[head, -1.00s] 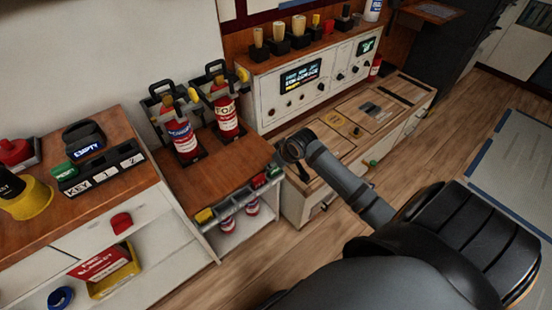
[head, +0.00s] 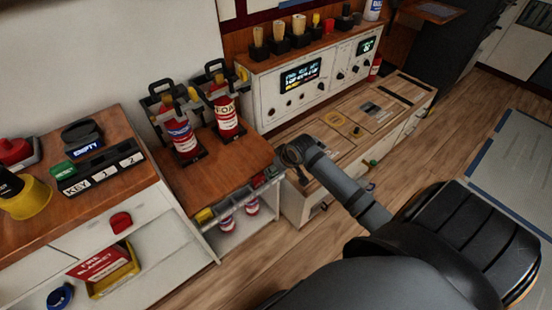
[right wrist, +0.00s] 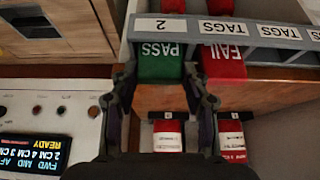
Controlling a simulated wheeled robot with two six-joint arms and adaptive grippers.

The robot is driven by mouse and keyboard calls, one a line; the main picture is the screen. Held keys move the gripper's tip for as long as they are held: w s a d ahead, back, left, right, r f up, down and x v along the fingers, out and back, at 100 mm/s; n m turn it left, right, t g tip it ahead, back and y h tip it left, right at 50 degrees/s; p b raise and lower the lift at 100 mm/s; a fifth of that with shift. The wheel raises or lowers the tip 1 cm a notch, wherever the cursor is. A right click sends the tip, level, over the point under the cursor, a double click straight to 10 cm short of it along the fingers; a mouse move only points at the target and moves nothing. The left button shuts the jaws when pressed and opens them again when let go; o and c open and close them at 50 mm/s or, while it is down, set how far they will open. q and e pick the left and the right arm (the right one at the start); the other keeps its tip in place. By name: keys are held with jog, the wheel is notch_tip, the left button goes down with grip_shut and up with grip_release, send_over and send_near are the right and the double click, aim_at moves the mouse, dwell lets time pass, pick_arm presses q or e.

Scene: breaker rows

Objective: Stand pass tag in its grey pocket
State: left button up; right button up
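In the right wrist view, which is upside down, the green PASS tag (right wrist: 162,62) stands upright at the grey labelled rack (right wrist: 270,32), behind a label reading 2. The red FAIL tag (right wrist: 223,62) stands beside it, behind a TAGS label. My right gripper (right wrist: 162,72) has one finger at each side of the PASS tag; whether they press on it I cannot tell. In the head view my right gripper (head: 290,154) is at the right end of the small table and hides part of the rack. My left gripper is out of view.
Two red extinguishers (head: 182,138) (head: 227,116) stand on the small wooden table (head: 225,165). A console with a lit display (head: 301,76) is behind my right gripper. A KEY rack (head: 103,172) and a yellow-black object (head: 27,196) are on the left counter. Open floor (head: 500,100) lies at right.

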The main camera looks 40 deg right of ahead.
jog(key=o, duration=0.5)
jog(key=shift+r, duration=0.15)
jog(key=shift+v, duration=5.9)
jog(key=shift+a, duration=0.1)
